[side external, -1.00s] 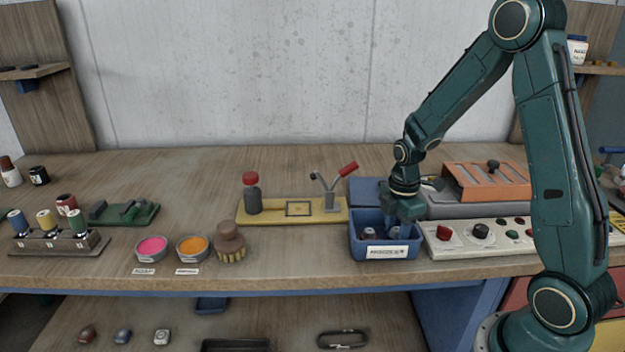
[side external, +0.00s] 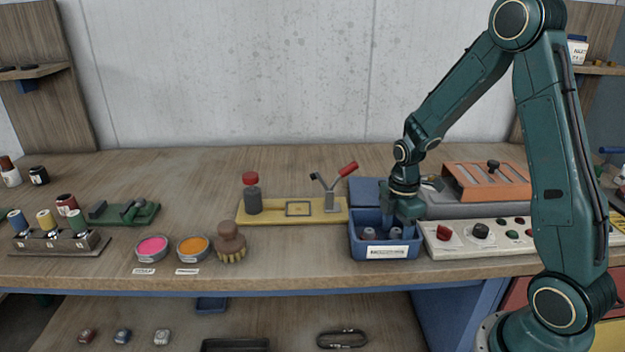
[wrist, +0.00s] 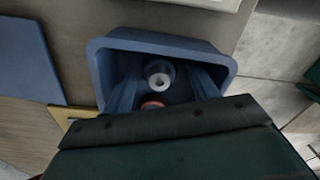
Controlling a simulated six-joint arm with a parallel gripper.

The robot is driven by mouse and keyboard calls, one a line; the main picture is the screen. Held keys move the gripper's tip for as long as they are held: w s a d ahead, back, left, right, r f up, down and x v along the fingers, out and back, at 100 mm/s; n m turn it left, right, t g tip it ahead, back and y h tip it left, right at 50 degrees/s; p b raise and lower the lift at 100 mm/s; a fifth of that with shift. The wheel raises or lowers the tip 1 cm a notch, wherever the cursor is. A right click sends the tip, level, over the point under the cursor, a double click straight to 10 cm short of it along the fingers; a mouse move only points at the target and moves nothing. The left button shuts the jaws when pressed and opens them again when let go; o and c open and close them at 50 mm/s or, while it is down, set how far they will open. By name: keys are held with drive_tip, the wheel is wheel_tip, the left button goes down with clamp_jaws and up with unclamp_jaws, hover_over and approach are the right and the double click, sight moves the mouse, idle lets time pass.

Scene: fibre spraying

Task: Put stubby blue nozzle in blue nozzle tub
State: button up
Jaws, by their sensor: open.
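The blue nozzle tub (side external: 352,243) stands near the table's front edge, with a white label on its front. My gripper (side external: 397,228) is open and reaches down into it. In the wrist view the two fingers (wrist: 163,88) are spread inside the tub (wrist: 226,66). A short nozzle with blue-grey sides and a pale top (wrist: 159,71) stands upright between the fingers, with gaps on both sides; it looks like the stubby blue nozzle. A second nozzle with a reddish ring (wrist: 152,104) is also in the tub, partly hidden by my gripper.
A control panel (side external: 465,250) with buttons stands close to the tub's right. A yellow fixture (side external: 285,213) with a red-handled clamp is to its left. An orange rack (side external: 487,182) is behind. The table between the brown brush (side external: 230,240) and the tub is clear.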

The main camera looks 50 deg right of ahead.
sight(396, 230)
wheel_tip(396, 230, up, 12)
idle(0.6)
idle(0.5)
drive_tip(key=s+a+r+m+t, duration=0.5)
drive_tip(key=s+a+r+m, duration=0.5)
drive_tip(key=s+a+m, duration=0.3)
drive_tip(key=shift+s+t, duration=0.3)
drive_tip(key=shift+s, duration=0.85)
